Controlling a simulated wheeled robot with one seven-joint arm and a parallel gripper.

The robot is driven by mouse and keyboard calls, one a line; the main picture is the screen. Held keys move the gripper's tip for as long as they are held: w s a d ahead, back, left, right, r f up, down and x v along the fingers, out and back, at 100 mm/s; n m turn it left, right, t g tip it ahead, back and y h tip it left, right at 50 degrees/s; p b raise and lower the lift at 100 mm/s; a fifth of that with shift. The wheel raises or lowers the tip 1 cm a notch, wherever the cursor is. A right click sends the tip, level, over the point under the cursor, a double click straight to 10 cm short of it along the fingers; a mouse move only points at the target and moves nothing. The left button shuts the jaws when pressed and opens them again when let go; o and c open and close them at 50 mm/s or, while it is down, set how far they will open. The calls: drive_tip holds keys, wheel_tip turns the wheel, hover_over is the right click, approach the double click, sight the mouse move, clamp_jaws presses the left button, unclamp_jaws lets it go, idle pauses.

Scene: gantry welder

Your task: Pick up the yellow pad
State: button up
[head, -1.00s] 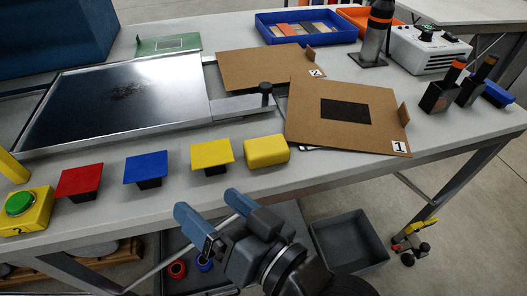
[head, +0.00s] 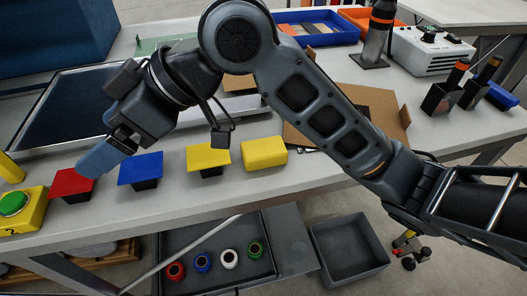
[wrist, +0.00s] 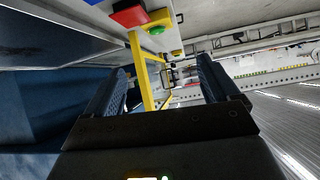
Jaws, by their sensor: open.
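The yellow pad (head: 208,157) is a flat square on a small black base, standing on the grey table near its front edge. It is between the blue pad (head: 140,169) and a rounded yellow block (head: 264,152). My gripper (head: 100,156) is to the left of the yellow pad, over the red pad (head: 71,184) in the picture. In the wrist view my gripper (wrist: 160,85) is open with nothing between its fingers. The yellow pad is not seen in the wrist view; the red pad shows there at the top (wrist: 130,13).
A yellow box with a green button (head: 16,206) is at the left front. My arm crosses over the table and hides part of the brown boards (head: 385,100). A grey bin (head: 348,248) and a tray with colored rings (head: 215,265) are below the front edge.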

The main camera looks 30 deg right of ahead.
drive_tip(key=d+f+n+g+h, duration=0.2)
drive_tip(key=d+f+h, duration=0.25)
drive_tip(key=d, duration=0.55)
drive_tip(key=g+h, duration=0.2)
drive_tip(key=h, duration=0.4)
hover_over(264, 147)
drive_tip(key=shift+s+a+f, duration=0.15)
drive_tip(key=shift+s+d+f, duration=0.1)
drive_tip(key=shift+d+f, duration=0.15)
drive_tip(key=f, duration=0.7)
drive_tip(key=shift+w+a+f, duration=0.1)
drive_tip(key=shift+w, duration=0.1)
drive_tip(key=shift+c, duration=0.2)
drive_tip(key=c, duration=1.2)
drive_tip(key=shift+o, duration=0.2)
